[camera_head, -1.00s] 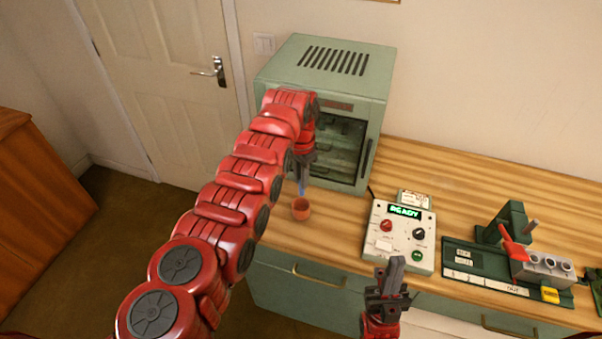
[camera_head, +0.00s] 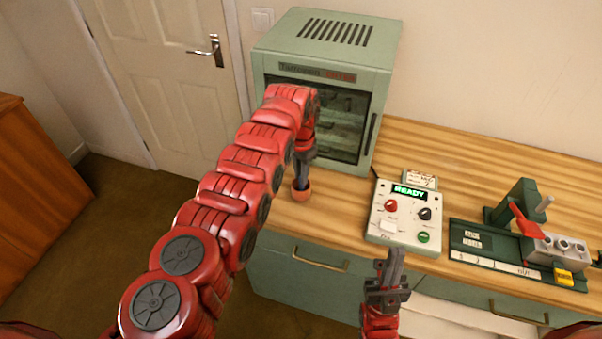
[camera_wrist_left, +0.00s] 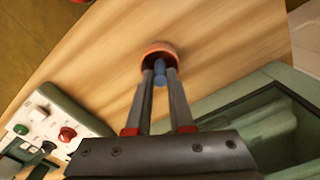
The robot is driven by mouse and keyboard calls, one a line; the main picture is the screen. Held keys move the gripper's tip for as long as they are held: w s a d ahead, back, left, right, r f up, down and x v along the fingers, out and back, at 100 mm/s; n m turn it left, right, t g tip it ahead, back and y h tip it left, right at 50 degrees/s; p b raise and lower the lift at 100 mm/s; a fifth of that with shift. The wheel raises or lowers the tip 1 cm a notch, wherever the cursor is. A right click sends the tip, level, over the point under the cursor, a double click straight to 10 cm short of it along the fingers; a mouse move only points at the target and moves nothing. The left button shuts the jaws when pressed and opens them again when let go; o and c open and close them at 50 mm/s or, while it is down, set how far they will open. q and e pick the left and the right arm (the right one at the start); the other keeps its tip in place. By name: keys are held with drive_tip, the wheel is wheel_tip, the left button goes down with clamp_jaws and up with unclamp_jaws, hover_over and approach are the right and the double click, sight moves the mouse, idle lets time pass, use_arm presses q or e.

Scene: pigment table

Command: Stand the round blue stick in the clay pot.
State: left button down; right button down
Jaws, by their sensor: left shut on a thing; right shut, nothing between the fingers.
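The small orange-brown clay pot (camera_head: 301,193) stands on the wooden counter in front of the green oven. My left gripper (camera_head: 302,184) is right above it and points down. In the left wrist view the gripper (camera_wrist_left: 160,76) is shut on the round blue stick (camera_wrist_left: 160,72), whose far end lies within the rim of the pot (camera_wrist_left: 157,48). I cannot tell whether the stick touches the pot's floor. In the head view the stick is hidden by the fingers. My right gripper (camera_head: 395,256) is shut and empty, pointing up before the counter's front edge.
The green oven (camera_head: 322,60) stands close behind the pot. A white control box (camera_head: 405,215) reading READY is to the right. A green stand with a red lever (camera_head: 524,221) is further right. Bare counter (camera_head: 345,200) lies between pot and box.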

use_arm(q)
drive_tip(key=c, duration=0.7)
unclamp_jaws()
drive_tip(key=shift+r, duration=0.1)
drive_tip(key=shift+r, duration=0.55)
wheel_tip(320, 180, up, 16)
drive_tip(key=p, duration=0.3)
drive_tip(key=shift+r+p, duration=0.15)
drive_tip(key=shift+p, duration=0.25)
